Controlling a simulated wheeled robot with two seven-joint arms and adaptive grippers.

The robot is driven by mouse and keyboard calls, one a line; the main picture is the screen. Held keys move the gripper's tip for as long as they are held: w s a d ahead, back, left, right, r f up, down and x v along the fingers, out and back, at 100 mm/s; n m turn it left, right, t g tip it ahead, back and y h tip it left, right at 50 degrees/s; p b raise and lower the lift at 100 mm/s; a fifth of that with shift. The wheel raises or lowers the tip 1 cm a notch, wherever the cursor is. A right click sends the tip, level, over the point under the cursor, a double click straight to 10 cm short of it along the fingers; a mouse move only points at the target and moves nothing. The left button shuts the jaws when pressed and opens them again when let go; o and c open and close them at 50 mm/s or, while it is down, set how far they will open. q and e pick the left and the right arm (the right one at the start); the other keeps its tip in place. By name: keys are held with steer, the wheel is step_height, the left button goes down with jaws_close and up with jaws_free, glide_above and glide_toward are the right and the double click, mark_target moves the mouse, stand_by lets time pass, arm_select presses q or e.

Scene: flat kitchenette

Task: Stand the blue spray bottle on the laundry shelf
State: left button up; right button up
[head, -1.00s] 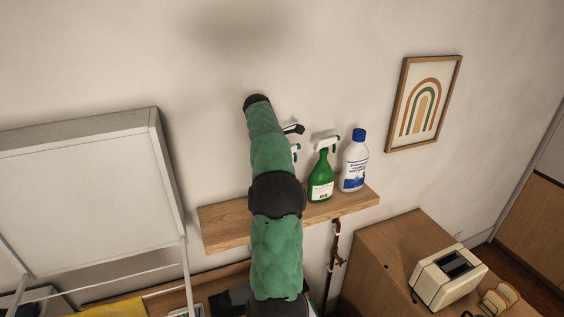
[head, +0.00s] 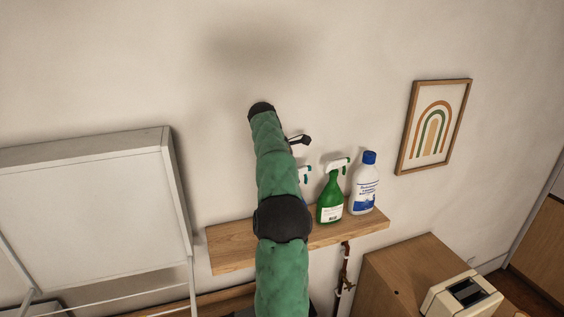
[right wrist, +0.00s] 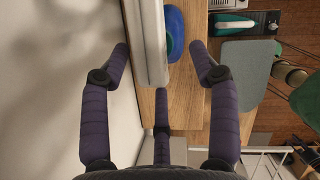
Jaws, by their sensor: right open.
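The blue spray bottle (head: 306,175) stands on the wooden laundry shelf (head: 232,249). In the head view my right arm hides most of it, and only part of its white and teal trigger head and a strip of blue show. In the right wrist view its pale head (right wrist: 152,40) and blue body (right wrist: 175,30) are seen from above, over the shelf top (right wrist: 190,100). My right gripper (right wrist: 159,48) is open above the bottle, its fingers spread on either side and apart from it. One dark fingertip (head: 300,139) shows in the head view. My left gripper is out of view.
A green spray bottle (head: 330,197) and a white bottle with a blue cap (head: 364,185) stand to the right on the shelf. The wall is close behind. A white wall-mounted rack (head: 95,215) is at the left, and a toaster (head: 462,297) on a wooden cabinet at the lower right.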

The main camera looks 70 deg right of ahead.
steer(key=v, duration=0.7)
steer(key=shift+r, duration=0.3)
steer(key=shift+w+a, duration=0.1)
